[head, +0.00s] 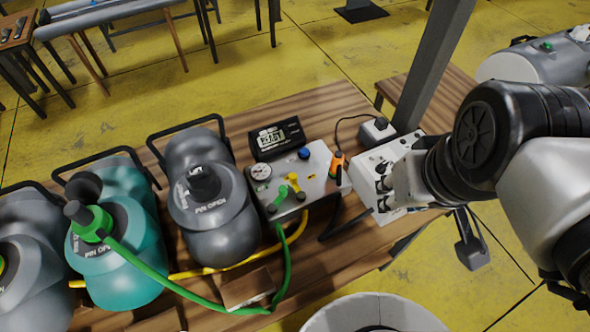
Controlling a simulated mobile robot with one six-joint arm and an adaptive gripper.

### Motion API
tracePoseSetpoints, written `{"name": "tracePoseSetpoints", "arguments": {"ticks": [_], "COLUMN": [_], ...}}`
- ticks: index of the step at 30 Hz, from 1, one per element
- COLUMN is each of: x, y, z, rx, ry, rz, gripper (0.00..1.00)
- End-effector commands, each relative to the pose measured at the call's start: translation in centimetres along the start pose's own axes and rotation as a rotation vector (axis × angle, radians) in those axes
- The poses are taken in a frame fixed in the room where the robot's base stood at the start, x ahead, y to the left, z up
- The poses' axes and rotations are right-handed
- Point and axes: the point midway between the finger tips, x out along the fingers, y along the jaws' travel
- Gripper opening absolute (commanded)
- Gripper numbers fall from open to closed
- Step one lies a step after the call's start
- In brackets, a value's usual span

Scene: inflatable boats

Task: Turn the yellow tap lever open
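The yellow tap lever (293,182) sits on top of a grey metal control box (316,168) on the wooden table. A green lever (279,198) is just left of it, and a round gauge (260,172) is further left. A yellow hose (300,228) runs from the box's front, below the yellow lever. My gripper (386,188) is at the end of my arm, to the right of the control box and apart from the yellow lever. It overlaps a white box in the picture, so its fingers are hard to make out and I cannot tell whether they are open.
A blue knob (304,154) and an orange-and-black handle (338,163) are on the box's right part. A black digital display (277,138) stands behind. Grey (208,200) and teal (118,245) canisters stand left. A green hose (160,285) crosses the front. A grey post (432,65) rises behind my arm.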

Motion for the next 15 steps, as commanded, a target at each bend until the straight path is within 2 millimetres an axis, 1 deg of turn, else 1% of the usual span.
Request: {"name": "tracePoseSetpoints", "arguments": {"ticks": [1, 2, 3, 5, 6, 8, 9, 11, 12, 14, 15], "x": [0.4, 0.6, 1.1, 1.9, 2.6, 3.9, 4.8, 6.5, 7.8, 9.8, 11.1], "y": [-0.5, -0.8, -1.3, -2.2, -2.9, -4.0, -4.9, -6.3, -7.3, -8.8, -9.9], "z": [-1.7, -2.8, -4.2, -6.4, -7.8, -9.8, -11.1, -12.8, -13.9, -15.3, -16.0], "rx": [-0.063, -0.106, -0.166, -0.259, -0.321, -0.413, -0.474, -0.566, -0.626, -0.716, -0.774], "ry": [-0.027, -0.042, -0.061, -0.088, -0.107, -0.134, -0.150, -0.176, -0.192, -0.217, -0.233], "rz": [-0.012, -0.019, -0.029, -0.045, -0.057, -0.074, -0.086, -0.105, -0.118, -0.138, -0.152], "gripper": [0.29, 0.29, 0.29, 0.29, 0.29, 0.29, 0.29, 0.29, 0.29, 0.29, 0.29]}}
